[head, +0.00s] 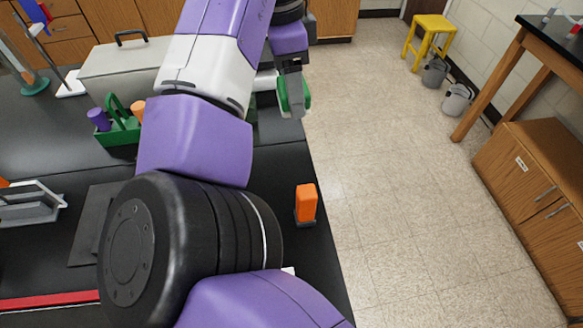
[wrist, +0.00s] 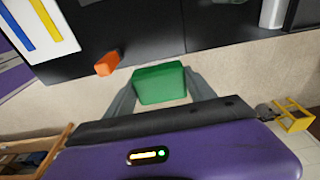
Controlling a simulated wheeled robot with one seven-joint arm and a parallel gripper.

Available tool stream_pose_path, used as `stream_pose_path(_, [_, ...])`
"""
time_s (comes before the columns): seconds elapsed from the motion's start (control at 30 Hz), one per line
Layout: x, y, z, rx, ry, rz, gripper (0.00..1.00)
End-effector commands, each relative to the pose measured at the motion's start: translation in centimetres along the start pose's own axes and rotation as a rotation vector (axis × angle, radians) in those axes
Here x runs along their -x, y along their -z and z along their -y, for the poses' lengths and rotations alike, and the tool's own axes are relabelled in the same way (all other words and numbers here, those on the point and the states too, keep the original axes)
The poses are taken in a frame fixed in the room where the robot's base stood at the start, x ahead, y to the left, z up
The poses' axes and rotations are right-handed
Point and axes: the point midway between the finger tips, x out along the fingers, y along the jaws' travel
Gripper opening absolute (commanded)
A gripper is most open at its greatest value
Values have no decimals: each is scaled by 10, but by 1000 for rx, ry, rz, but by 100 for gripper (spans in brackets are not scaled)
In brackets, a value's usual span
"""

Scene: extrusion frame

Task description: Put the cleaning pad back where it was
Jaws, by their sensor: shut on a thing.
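The cleaning pad appears to be the green block (wrist: 160,85), held between the two grey fingers of my gripper (wrist: 162,94) in the wrist view. In the head view my gripper (head: 292,108) is at the far right edge of the black bench, with green of the pad (head: 306,93) showing beside it. The pad looks raised by the bench edge, with pale floor behind it in the wrist view. I cannot tell its exact height. The place where it was before cannot be made out.
An orange block-like item (head: 306,203) stands near the bench's right edge. A green caddy (head: 118,136) with purple and orange items and a grey case (head: 108,70) are at left. Open floor (head: 395,190) lies right of the bench, with a yellow stool (head: 431,27) beyond.

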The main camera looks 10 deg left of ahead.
Motion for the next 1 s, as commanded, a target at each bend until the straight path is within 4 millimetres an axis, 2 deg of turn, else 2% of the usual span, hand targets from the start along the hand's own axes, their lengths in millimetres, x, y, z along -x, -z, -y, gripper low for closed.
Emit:
stream_pose_path(0.07, [0, -2, 0, -11, -2, -2, 25])
stream_pose_path(0.17, [-15, -3, -1, -16, -6, -5, 25])
stream_pose_path(0.5, [-97, -13, -1, -13, -4, -5, 25])
stream_pose_path(0.7, [-134, -18, -1, -12, -3, -1, 25])
stream_pose_path(1.0, [-157, -21, 0, -13, -2, -1, 25])
